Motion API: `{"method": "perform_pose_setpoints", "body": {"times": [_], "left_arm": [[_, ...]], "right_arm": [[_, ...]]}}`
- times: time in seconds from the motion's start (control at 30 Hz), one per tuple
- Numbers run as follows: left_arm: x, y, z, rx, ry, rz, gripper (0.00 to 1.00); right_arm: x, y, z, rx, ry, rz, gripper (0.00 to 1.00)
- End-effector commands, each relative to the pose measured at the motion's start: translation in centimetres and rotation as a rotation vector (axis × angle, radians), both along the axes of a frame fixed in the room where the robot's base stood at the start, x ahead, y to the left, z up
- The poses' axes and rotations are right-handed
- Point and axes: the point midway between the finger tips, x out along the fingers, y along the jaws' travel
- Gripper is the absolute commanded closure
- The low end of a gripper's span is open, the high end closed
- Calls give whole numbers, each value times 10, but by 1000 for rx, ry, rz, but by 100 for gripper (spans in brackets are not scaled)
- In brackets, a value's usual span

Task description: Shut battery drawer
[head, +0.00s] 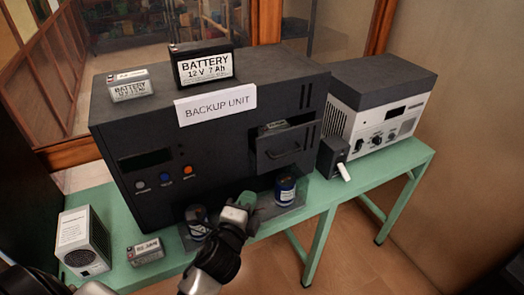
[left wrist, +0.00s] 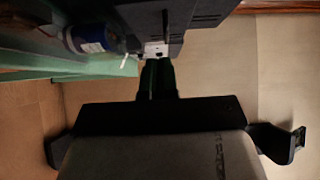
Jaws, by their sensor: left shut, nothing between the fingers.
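The battery drawer (head: 286,150) is a dark box with a bar handle. It sticks out of the front right of the black backup unit (head: 160,120), so it is open. The top of a battery (head: 273,127) shows inside it. My left gripper (head: 247,199) is shut and empty, in front of the unit, below and left of the drawer. In the left wrist view its closed fingers (left wrist: 157,75) point toward a dark box-like body whose identity I cannot tell. My right gripper is not in view.
Two blue cans (head: 285,190) (head: 197,222) stand below the unit's front, near my left gripper. Batteries sit on top of the unit (head: 203,64) and on the green table (head: 325,198). A grey-white device (head: 378,115) stands right; a small black box (head: 332,158) is beside the drawer.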

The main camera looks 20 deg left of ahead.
Motion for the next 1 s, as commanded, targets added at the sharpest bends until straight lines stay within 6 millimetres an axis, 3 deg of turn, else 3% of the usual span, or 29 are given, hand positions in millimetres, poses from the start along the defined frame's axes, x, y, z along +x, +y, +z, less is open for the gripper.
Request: {"method": "perform_pose_setpoints", "body": {"times": [0.1, 0.17, 0.4, 0.5, 0.7, 0.83, 1.0], "left_arm": [[-2, 1, 2, 3, 4, 22, 100], [2, 1, 2, 5, 3, 23, 100], [45, 7, 4, 5, 1, 22, 100], [66, 9, 4, 4, 2, 22, 100], [101, 18, 4, 6, 4, 23, 100], [111, 33, 3, 6, 4, 22, 100], [118, 43, 1, 4, 5, 21, 100]], "right_arm": [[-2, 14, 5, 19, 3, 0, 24], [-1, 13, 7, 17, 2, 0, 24], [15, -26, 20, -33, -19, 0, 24], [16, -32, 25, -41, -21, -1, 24], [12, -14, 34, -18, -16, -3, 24], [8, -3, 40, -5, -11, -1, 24], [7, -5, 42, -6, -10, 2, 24]]}}
